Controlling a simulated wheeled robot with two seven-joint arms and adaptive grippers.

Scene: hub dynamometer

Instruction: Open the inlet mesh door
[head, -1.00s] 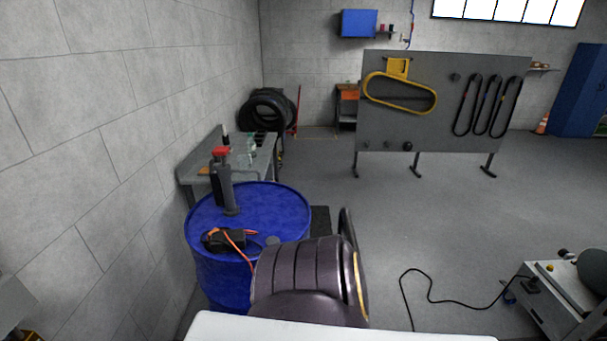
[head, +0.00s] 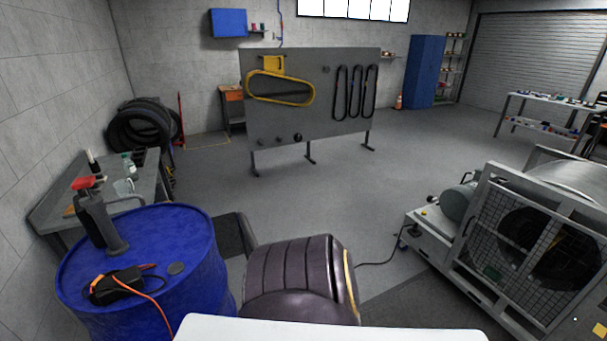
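A framed mesh door (head: 535,240) covers the near side of the white-framed machine at the right of the head view. Dark round openings show behind its grid. It looks closed, though the right part of the machine is cut off by the picture edge. A small yellow mark (head: 599,331) shows low on the machine. Neither of my grippers is in view, so their state is hidden.
A blue drum (head: 190,245) with a pump and a black-orange tool stands at front left, beside a workbench (head: 60,205). A grey display board (head: 345,95) stands behind. Grey floor (head: 350,200) between is clear.

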